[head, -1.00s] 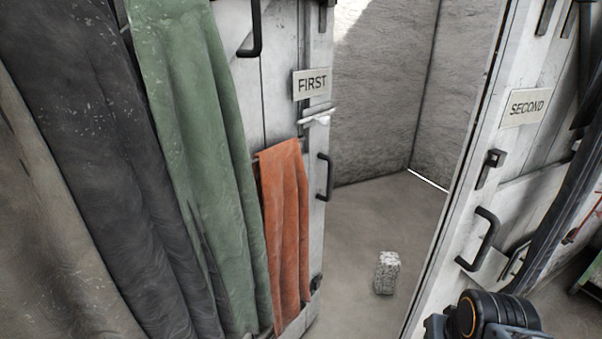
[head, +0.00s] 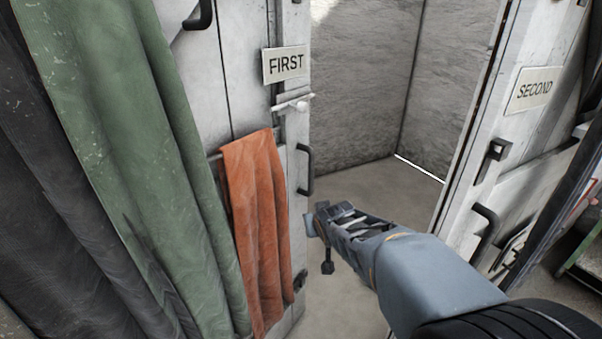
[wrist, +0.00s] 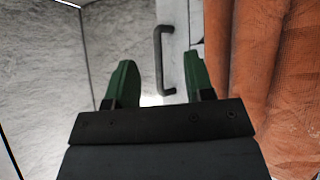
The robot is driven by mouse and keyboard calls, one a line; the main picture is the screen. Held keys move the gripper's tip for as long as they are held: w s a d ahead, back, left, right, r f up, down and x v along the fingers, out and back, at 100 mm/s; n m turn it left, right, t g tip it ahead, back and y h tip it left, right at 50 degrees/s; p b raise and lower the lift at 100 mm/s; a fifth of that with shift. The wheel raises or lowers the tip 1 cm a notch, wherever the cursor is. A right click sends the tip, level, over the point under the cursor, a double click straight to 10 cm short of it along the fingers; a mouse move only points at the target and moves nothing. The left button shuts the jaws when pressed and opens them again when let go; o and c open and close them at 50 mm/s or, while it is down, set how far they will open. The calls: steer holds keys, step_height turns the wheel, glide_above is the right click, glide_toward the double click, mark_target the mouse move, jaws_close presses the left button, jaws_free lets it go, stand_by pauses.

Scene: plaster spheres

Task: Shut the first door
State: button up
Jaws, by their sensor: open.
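The first door (head: 235,85) is a white plank door with a "FIRST" sign (head: 285,65), standing ajar with the grey room showing past its right edge. Its dark handle (head: 306,170) is near that edge; the handle also shows in the wrist view (wrist: 164,60), above and between my fingertips. My gripper (head: 318,240) is open and empty, below and slightly right of the handle in the head view. In the wrist view the green fingers of my gripper (wrist: 162,85) are apart, with the handle beyond them. I see no contact with the handle.
An orange cloth (head: 255,220) hangs on the door close to the handle, right of my fingers in the wrist view. Green (head: 130,150) and dark curtains fill the left. The second door (head: 520,130), with a dark handle (head: 484,230), stands right. Floor between is open.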

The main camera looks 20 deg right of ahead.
mark_target(313, 173)
steer(key=w+d+t, duration=0.2)
steer(key=w, duration=0.6)
steer(key=w+d+n+t+y, duration=0.1)
steer(key=w+d+t, duration=0.1)
steer(key=w, duration=0.7)
steer(key=w+d+t+y, duration=0.1)
steer(key=w+d+t, duration=0.2)
steer(key=w, duration=0.5)
steer(key=shift+w+f+n+t, duration=0.15)
steer(key=shift+n+t, duration=0.15)
steer(key=shift+t, duration=0.3)
steer(key=shift+c, duration=0.5)
jaws_close()
steer(key=shift+d, duration=0.1)
